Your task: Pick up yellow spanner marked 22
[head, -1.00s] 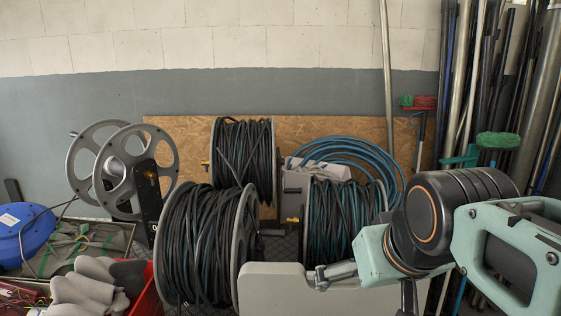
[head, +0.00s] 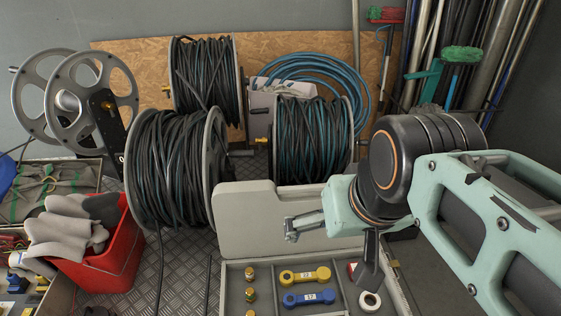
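A yellow spanner (head: 305,276) lies in a compartment of the open grey case (head: 225,300) at the bottom of the head view. It has a white label whose number is too small to read surely. A blue spanner (head: 309,298) with a white label lies just below it in the picture. My gripper (head: 330,262) hangs above the case, with one finger at the left and a dark one at the right, spread apart. It appears open and empty, and it is apart from the yellow spanner.
Several brass fittings (head: 250,295) lie left of the spanners, and a white tape roll (head: 370,301) lies right. The case's raised lid (head: 245,222) stands behind, before the hose reels (head: 168,165). A red bin (head: 110,265) with gloves (head: 65,230) is at left.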

